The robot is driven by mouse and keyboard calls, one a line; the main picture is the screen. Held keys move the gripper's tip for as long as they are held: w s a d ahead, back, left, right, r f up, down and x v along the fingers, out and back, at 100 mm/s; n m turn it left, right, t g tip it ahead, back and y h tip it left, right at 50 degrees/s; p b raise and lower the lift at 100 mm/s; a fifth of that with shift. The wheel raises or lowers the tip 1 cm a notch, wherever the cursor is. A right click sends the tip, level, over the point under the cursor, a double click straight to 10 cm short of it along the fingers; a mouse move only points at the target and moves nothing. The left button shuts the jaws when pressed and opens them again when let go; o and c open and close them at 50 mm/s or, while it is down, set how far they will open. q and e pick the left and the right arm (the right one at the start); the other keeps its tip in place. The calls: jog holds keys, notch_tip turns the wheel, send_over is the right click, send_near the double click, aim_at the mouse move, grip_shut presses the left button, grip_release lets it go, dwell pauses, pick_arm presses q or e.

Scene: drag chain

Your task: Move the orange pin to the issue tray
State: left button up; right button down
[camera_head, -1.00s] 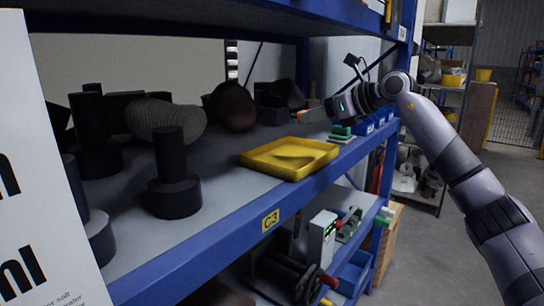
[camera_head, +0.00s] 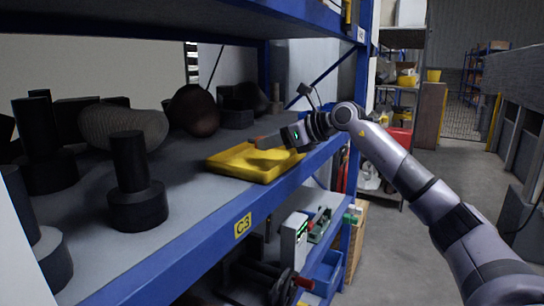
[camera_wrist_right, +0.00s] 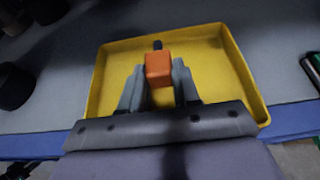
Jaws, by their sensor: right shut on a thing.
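The issue tray is a shallow yellow tray (camera_head: 232,171) on the shelf, near its front edge. It also fills much of the right wrist view (camera_wrist_right: 108,78). My right gripper (camera_wrist_right: 158,78) is shut on the orange pin (camera_wrist_right: 158,69), which has an orange block and a dark stub at its far end. The pin is over the tray in the wrist view; its exact height above the tray floor is hard to tell. In the head view my right gripper (camera_head: 265,142) reaches in from the right over the tray's back right part. My left gripper is not in view.
Dark stepped cylinders (camera_head: 137,192) stand on the shelf left of the tray. A brown rounded object (camera_head: 194,110) and a ribbed roll (camera_head: 122,124) lie behind. The blue shelf edge (camera_head: 205,236) carries a C3 label, and a blue upright (camera_head: 358,100) stands at the right.

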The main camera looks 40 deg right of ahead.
aim_at(272, 164)
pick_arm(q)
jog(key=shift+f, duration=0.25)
pick_arm(e)
jog(key=shift+f, duration=1.65)
jog(key=shift+f+b, duration=0.15)
jog(key=shift+b, duration=0.15)
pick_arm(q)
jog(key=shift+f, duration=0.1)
pick_arm(e)
jog(key=c, duration=0.8)
grip_release()
